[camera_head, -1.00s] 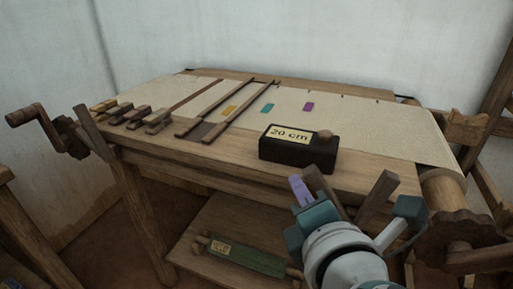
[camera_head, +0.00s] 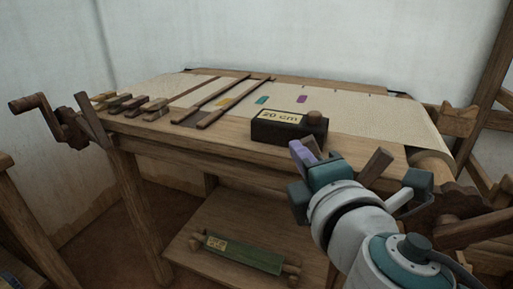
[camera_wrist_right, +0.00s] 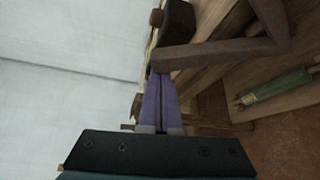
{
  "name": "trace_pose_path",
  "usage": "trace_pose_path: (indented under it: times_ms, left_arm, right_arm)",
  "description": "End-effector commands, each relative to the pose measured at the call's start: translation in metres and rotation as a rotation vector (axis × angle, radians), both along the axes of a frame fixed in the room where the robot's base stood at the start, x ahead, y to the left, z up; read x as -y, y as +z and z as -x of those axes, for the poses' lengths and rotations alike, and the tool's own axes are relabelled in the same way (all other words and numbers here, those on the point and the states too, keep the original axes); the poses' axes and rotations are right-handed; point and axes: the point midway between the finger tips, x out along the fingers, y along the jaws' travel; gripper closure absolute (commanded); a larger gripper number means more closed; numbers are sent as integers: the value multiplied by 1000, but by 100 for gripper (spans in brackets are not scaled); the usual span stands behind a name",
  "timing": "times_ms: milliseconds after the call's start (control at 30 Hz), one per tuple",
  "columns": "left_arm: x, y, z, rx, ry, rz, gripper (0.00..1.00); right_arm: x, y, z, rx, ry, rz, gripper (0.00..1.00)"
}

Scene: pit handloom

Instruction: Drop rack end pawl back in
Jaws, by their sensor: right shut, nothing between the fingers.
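My right gripper (camera_head: 302,154) has purple fingers, shut and empty, at the front right edge of the loom. Brown wooden bars (camera_head: 378,165) rise beside it, partly hidden by my wrist; one may be the rack end pawl, but I cannot tell. In the right wrist view, the fingers (camera_wrist_right: 161,100) are together, and a bent brown bar (camera_wrist_right: 215,52) lies across just beyond their tips. Contact is unclear. The toothed wheel (camera_head: 448,203) at the right is partly hidden by my arm. My left gripper is not in view.
A black block marked 20 cm (camera_head: 288,129) stands on the loom's front right, close beyond my fingers. Cloth (camera_head: 370,115) covers the top. A crank (camera_head: 35,102) sticks out at the left. A green bar (camera_head: 245,252) lies on the lower shelf (camera_head: 200,268).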

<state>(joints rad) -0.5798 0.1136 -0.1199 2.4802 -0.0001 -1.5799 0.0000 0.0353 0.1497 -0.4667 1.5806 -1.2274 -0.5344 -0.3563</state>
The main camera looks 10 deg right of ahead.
Motion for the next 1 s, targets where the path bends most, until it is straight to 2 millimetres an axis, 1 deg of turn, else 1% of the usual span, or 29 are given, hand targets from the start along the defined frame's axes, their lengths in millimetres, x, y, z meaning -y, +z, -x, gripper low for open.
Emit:
trace_pose_path:
  times_ms: [33,167,267,600,800,1000]
  left_arm:
    - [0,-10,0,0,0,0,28]
    - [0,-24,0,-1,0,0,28]
    - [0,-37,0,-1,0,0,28]
    - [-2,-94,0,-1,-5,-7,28]
    - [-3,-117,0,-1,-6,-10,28]
    - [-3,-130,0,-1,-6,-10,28]
  right_arm:
    - [3,-2,-3,5,-3,2,100]
    - [11,2,-3,27,-5,-35,100]
    - [19,5,2,79,-4,-113,100]
    - [48,13,21,247,-3,-363,100]
    - [60,16,30,317,-3,-467,100]
    - [68,18,35,360,-2,-532,100]
